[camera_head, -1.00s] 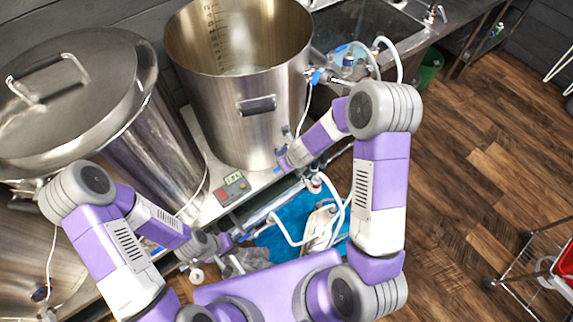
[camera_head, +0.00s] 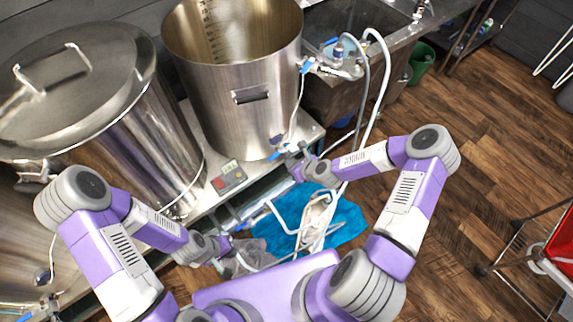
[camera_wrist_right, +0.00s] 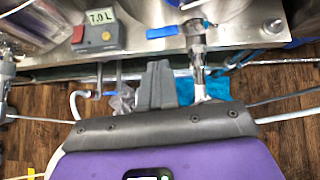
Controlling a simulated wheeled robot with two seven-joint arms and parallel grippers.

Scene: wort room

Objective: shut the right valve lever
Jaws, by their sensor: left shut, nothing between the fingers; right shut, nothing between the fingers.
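The open steel pot (camera_head: 225,80) stands on the bench, with a valve low on its front right. The valve's blue lever (camera_head: 276,155) shows just left of my right gripper (camera_head: 289,162). In the right wrist view the blue lever (camera_wrist_right: 168,32) lies flat, pointing left from the steel valve body (camera_wrist_right: 196,45). My right gripper (camera_wrist_right: 158,85) is shut and empty, with its fingertips below the lever in the picture and apart from it. My left gripper (camera_head: 226,246) is shut and empty, low in front of the bench.
A control box (camera_head: 228,178) with a red switch sits left of the valve; its label (camera_wrist_right: 101,16) reads 7.0 L. A lidded steel pot (camera_head: 80,80) stands at left. Hoses (camera_head: 372,90) run from the sink (camera_head: 345,95) past my right arm. A blue cloth (camera_head: 340,225) lies below the bench.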

